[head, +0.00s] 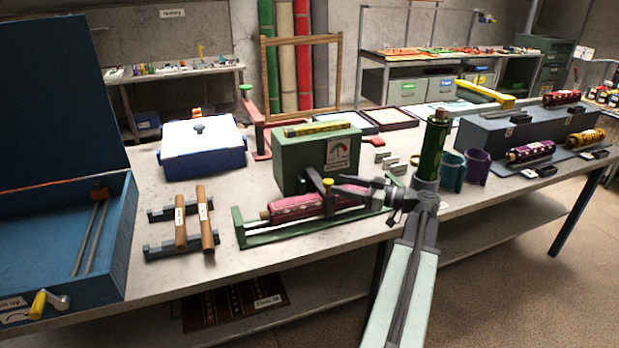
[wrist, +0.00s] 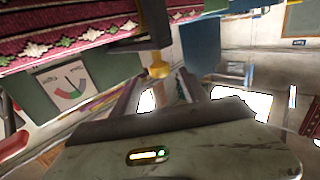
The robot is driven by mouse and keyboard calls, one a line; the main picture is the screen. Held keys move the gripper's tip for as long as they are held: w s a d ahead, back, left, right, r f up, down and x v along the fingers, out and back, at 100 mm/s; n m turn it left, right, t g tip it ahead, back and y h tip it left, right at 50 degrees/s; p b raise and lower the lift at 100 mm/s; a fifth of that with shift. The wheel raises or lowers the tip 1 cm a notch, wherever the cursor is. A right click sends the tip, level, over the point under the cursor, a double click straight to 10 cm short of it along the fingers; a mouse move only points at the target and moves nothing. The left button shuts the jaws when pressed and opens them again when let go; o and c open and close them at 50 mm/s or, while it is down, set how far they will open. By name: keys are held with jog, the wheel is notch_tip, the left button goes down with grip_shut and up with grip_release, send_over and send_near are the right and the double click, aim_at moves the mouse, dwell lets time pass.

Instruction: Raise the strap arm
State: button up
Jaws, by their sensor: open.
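The green box with a dial (head: 318,160) stands on the bench, with a red patterned rolled rug (head: 295,207) lying in a low green cradle (head: 262,232) before it. A dark strap-like bar (head: 328,205) with a yellow knob (head: 327,183) crosses over the roll; I take it for the strap arm, and it looks lowered. In the wrist view the yellow knob (wrist: 158,66) lies just ahead, roughly between my fingertips. My gripper (head: 343,187) is open and comes in from the right, close to the knob; contact cannot be told. The roll (wrist: 70,35) fills the upper left there.
Two brown rods (head: 181,222) on grey rests lie left of the cradle. A blue-white box (head: 203,148) is at the back left.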

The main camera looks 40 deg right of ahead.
aim_at(319, 185)
jog(key=x, duration=0.8)
grip_shut()
jog(key=shift+a, duration=0.1)
dwell(1.2)
